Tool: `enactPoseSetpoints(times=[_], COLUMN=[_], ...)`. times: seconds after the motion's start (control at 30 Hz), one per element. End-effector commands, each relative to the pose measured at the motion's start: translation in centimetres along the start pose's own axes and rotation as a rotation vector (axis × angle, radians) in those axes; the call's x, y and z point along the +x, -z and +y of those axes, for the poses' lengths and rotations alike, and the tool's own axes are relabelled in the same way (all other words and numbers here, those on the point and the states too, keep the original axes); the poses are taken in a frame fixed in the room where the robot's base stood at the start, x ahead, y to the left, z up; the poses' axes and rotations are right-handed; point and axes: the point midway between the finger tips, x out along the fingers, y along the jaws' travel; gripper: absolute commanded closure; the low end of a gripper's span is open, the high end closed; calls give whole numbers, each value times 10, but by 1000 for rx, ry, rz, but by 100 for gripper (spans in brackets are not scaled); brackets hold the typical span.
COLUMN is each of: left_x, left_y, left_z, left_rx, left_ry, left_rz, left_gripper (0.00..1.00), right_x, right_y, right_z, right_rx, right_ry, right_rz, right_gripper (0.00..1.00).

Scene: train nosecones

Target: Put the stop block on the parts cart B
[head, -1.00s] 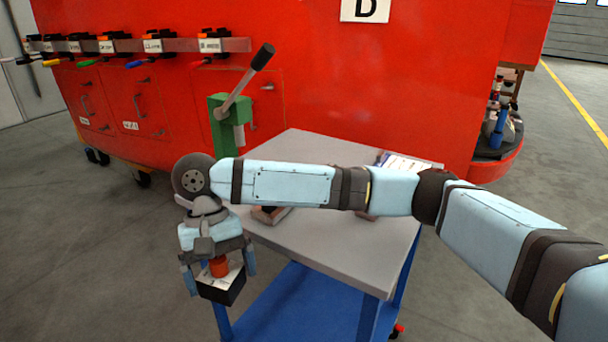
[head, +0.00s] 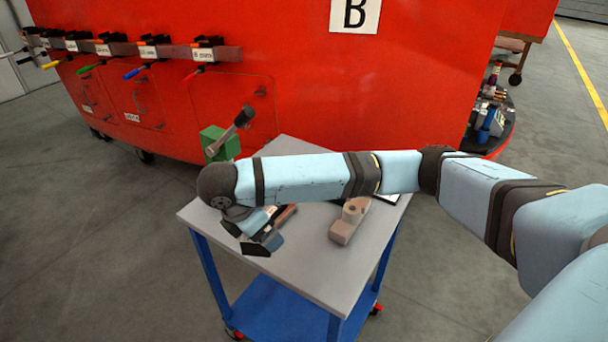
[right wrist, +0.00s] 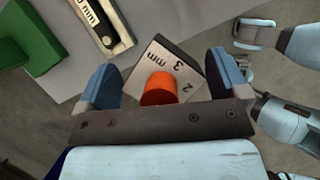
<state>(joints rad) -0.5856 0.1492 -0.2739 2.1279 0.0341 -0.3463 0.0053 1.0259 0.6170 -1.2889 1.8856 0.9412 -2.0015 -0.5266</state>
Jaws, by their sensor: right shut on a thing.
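My right gripper (head: 262,232) is shut on the stop block (head: 256,249), a dark block with a white printed face. In the right wrist view the stop block (right wrist: 166,62) sits between the blue fingers of my right gripper (right wrist: 160,80), with an orange knob on its face. In the head view the block appears in front of the left part of the grey top of parts cart B (head: 310,268); its height above the top is hard to tell. The wrist view shows the cart top beside the block and floor beyond. My left gripper is not clearly seen.
A beige-brown block (head: 347,229) and a partly hidden reddish one (head: 284,216) lie on the cart top. A green stand (head: 217,144) with a lever is behind the cart. The red wall bears a sign B (head: 355,14). The cart's front right top is clear.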

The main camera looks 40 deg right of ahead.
Motion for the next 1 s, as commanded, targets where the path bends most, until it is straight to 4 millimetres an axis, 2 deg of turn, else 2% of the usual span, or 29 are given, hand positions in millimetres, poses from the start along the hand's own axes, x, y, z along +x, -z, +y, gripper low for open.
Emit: enactPoseSetpoints(times=[0.03, 0.3, 0.5, 0.63, 0.73, 1.0], left_x=[-9, -36, -49, -52, -53, -55], left_y=[14, 30, 33, 31, 30, 34], left_z=[0, -8, -13, -14, -15, -15], left_rx=[2, 20, 29, 32, 33, 33], left_ry=[6, 38, 54, 59, 60, 62], left_rz=[-19, -119, -170, -187, -190, -190], left_gripper=[57, 57, 57, 57, 57, 57], right_x=[-14, -47, -64, -67, -58, 4], right_y=[-17, -92, -130, -139, -137, -110], right_z=[-4, -14, -20, -21, -22, -22], right_rx=[-83, -615, -893, -980, -1003, -1005], right_ry=[-28, -255, -372, -407, -415, -413], right_rz=[4, 2, 1, 3, 4, 7], right_gripper=[42, 42, 42, 42, 42, 42])
